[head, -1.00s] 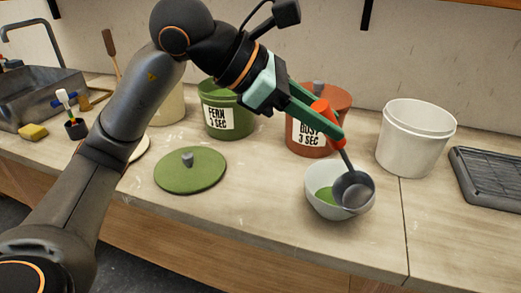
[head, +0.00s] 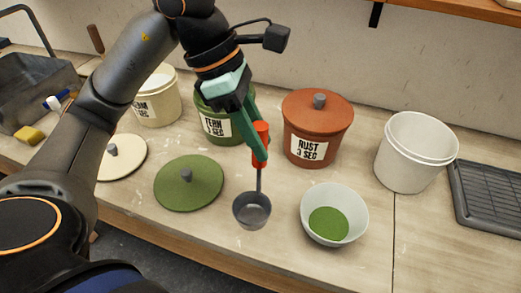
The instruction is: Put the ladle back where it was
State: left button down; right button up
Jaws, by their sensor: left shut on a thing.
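My left gripper (head: 259,146) is shut on the red handle of the ladle (head: 252,211). The ladle hangs upright, its grey cup at the bottom, between the green lid and the white bowl (head: 334,198). The cup looks empty of green, though its floor is hard to see. The bowl holds a green liquid or glaze (head: 328,224). The FERN bucket (head: 218,125) stands behind the gripper without its lid, partly hidden by my arm. Its green lid (head: 189,184) lies on the counter in front. My right gripper is not in view.
A lidded RUST bucket (head: 316,125), a white empty bucket (head: 412,152) and a dark grey rack (head: 490,194) stand to the right. A cream bucket (head: 160,100), cream lid (head: 124,158), yellow sponge (head: 30,135) and sink (head: 28,88) are at left. Front counter right of the bowl is clear.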

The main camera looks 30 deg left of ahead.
pick_arm(q)
jog(key=w+a+f+p, duration=0.1)
jog(key=w+a+f, duration=0.3)
jog(key=w+f, duration=0.3)
jog(key=shift+w+f, duration=0.3)
jog(key=shift+f, duration=1.45)
jog(key=shift+a, duration=0.1)
jog(key=shift+f, duration=0.1)
jog(key=c, duration=0.6)
grip_release()
jog(key=v, duration=1.2)
